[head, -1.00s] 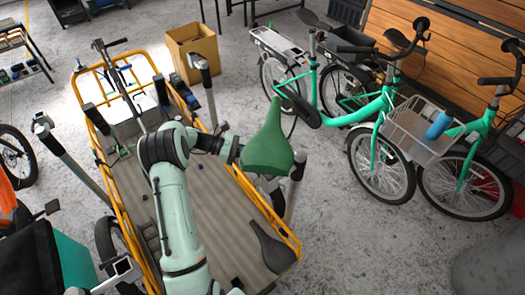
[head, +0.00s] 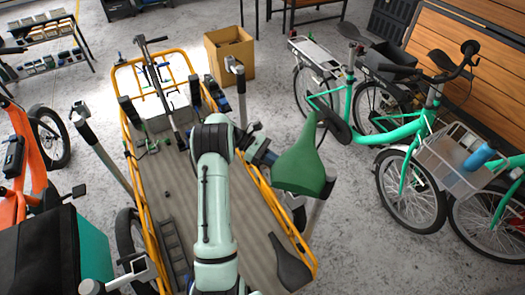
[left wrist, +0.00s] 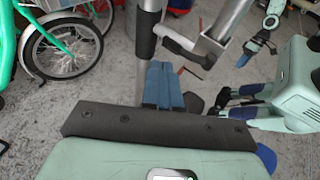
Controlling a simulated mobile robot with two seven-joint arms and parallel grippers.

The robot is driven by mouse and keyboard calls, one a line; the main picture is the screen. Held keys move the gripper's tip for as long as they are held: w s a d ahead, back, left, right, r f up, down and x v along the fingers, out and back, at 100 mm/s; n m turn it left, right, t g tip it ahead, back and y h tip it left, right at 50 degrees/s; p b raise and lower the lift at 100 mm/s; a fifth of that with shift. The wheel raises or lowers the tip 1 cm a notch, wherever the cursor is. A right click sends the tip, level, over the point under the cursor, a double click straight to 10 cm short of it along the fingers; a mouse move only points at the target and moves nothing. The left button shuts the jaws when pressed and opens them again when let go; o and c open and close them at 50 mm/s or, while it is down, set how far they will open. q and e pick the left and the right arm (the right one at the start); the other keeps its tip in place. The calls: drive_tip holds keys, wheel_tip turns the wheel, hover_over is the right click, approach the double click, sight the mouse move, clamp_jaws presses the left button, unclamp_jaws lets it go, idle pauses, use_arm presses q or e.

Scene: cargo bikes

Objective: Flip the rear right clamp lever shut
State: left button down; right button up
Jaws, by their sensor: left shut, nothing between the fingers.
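My left arm reaches over the cargo bike's bed in the head view. Its gripper (head: 266,157) points right, its fingertips hidden behind a green saddle (head: 300,165). In the left wrist view the blue fingers (left wrist: 164,88) are shut and empty, just below a metal post (left wrist: 150,35) with a black sleeve. A dark lever-like piece (left wrist: 185,46) sticks out to the right of this post, by a metal bracket. I cannot tell whether fingers and lever touch. The rear right post (head: 316,208) shows partly below the saddle. A blue-tipped part, possibly my right gripper (left wrist: 254,46), shows at the right.
The yellow-framed cargo bed (head: 265,205) carries further upright posts, one at front right (head: 236,85) and one at left (head: 98,150). Green bikes (head: 405,150) stand to the right, a cardboard box (head: 230,55) behind.

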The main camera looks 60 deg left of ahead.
use_arm(q)
drive_tip(key=v, duration=1)
drive_tip(key=shift+w, duration=0.1)
